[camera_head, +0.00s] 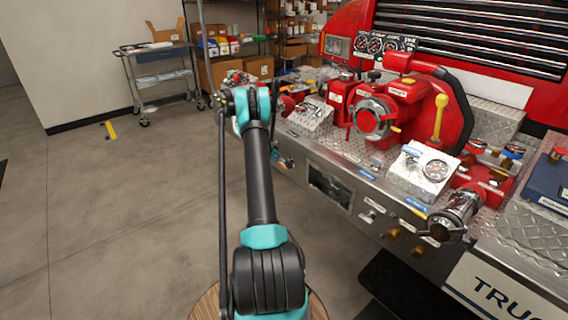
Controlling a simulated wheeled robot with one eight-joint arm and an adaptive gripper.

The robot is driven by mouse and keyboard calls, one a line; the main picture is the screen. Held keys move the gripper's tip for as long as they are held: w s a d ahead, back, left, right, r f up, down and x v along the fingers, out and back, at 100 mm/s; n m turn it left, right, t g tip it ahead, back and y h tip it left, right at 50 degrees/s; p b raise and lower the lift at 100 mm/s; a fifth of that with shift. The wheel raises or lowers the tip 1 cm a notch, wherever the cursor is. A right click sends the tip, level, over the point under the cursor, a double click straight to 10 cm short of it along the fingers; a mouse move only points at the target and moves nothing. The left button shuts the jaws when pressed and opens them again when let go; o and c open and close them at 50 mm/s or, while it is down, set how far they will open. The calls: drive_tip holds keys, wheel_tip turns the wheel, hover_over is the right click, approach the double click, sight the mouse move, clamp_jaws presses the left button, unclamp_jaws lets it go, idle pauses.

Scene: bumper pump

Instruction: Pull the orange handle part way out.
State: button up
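I cannot make out for certain which part is the orange handle. Small orange-brown knobs (393,233) sit low on the front of the metal pump panel (335,160), right of my arm. A yellow upright lever (439,118) stands at the right of the red pump. My arm rises through the middle of the view and bends at a teal joint near the panel's left end. My gripper is mostly hidden behind the arm. A small dark and teal part beside the arm may belong to it. Its fingers and any contact do not show clearly.
The red pump housing (405,90) with gauges and valves fills the right. A chrome outlet (455,215) juts from the panel's front. A grey cart (160,75) and shelves with boxes stand at the back. The floor (130,220) on the left is mostly clear.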

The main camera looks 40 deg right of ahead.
sight(283, 165)
drive_tip(key=c, duration=1.7)
drive_tip(key=shift+s+a, duration=0.1)
drive_tip(key=shift+a, duration=1.35)
drive_tip(key=o, duration=1.7)
drive_tip(key=v, duration=1.2)
